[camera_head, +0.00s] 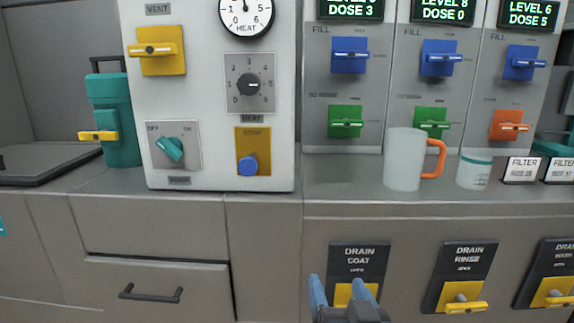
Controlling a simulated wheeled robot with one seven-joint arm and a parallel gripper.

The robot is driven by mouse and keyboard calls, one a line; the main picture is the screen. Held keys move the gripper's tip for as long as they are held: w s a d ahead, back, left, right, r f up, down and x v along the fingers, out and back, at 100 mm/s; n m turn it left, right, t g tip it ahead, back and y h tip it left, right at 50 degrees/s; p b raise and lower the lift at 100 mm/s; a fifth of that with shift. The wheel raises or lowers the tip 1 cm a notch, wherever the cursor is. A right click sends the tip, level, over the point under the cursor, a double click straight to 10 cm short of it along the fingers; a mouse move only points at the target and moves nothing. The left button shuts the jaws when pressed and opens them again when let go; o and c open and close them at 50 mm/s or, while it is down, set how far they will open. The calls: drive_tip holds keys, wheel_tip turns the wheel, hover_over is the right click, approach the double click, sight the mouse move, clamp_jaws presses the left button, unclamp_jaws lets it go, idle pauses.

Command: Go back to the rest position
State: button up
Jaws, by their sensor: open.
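My gripper (344,290) is at the bottom of the head view, right of the middle. Its two blue-grey fingers stand apart, with nothing seen between them but the yellow part of the DRAIN COAT panel (358,262) behind. The fingers overlap the lower part of that panel in the picture. I cannot tell whether they touch it. The rest of my arm is cut off by the lower edge.
A frosted mug (402,160) with an orange handle and a small white cup (474,169) stand on the counter (335,180). The white heat panel (215,100) stands left, beside a teal canister (118,120). Yellow drain handles (466,306) and a drawer handle (151,294) stick out below.

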drive_tip(key=s+d+f+n+g, duration=0.1)
drive_tip(key=s+d+f, duration=0.25)
drive_tip(key=s, duration=0.55)
drive_tip(key=s+d+f+n, duration=0.1)
drive_tip(key=s+d+f, duration=0.25)
drive_tip(key=s, duration=0.55)
drive_tip(key=s+d+f+g, duration=0.1)
drive_tip(key=s+d+f, duration=0.3)
drive_tip(key=s, duration=0.6)
drive_tip(key=s+d+r+h, duration=0.2)
drive_tip(key=s+r, duration=0.4)
drive_tip(key=s, duration=0.6)
wheel_tip(320, 180, up, 21)
drive_tip(key=p, duration=2.1)
drive_tip(key=shift+d+r+m+p, duration=0.15)
drive_tip(key=shift+r+m+p, duration=0.05)
drive_tip(key=shift+m+p, duration=0.1)
drive_tip(key=shift+c, duration=0.5)
